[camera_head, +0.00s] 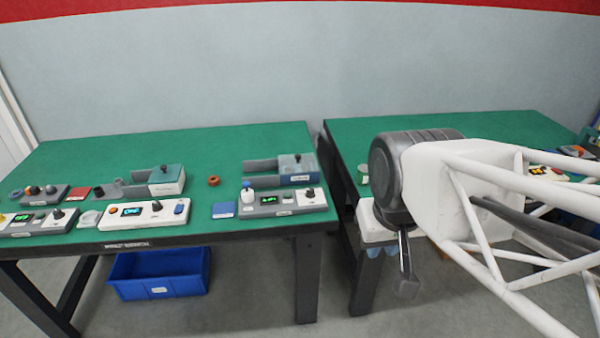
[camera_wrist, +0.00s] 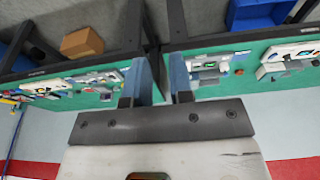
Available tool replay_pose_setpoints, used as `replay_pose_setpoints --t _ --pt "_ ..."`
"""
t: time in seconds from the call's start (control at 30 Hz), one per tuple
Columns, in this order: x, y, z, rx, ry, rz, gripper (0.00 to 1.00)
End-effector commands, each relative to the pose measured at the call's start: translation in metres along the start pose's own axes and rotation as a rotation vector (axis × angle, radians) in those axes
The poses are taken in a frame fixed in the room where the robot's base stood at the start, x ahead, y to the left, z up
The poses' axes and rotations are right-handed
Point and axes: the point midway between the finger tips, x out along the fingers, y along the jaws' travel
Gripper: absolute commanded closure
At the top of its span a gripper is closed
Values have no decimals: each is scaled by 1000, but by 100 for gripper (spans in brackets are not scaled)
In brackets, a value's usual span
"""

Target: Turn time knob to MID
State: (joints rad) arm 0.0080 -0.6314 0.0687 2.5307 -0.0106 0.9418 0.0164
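Several control panels with black knobs stand on the left green table. A white panel (camera_head: 145,215) has a lit display and a black knob (camera_head: 156,206). A grey-and-white panel (camera_head: 283,204) has a green display and a black knob (camera_head: 310,193). Another panel (camera_head: 38,221) at far left also has a knob (camera_head: 58,213). The lettering is too small to tell which knob is the time knob or where it points. My gripper (camera_head: 374,252) hangs by the gap between the tables, away from all panels. Its blue fingers are apart and empty in the wrist view (camera_wrist: 161,72).
A blue bin (camera_head: 160,275) sits under the left table. Grey clamp-like devices (camera_head: 166,180) (camera_head: 295,168), an orange ring (camera_head: 213,181) and a blue pad (camera_head: 225,210) lie around the panels. The right table (camera_head: 350,140) is partly hidden by my arm. A cardboard box (camera_wrist: 82,43) shows in the wrist view.

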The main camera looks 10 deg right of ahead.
Motion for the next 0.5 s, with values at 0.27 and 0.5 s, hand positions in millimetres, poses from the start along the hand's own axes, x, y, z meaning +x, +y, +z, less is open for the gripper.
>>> replay_pose_setpoints --t 0.27,0.5 --pt "2 -1 -22 -20 -12 1 44" --pt "8 -2 -65 -61 -32 1 44"
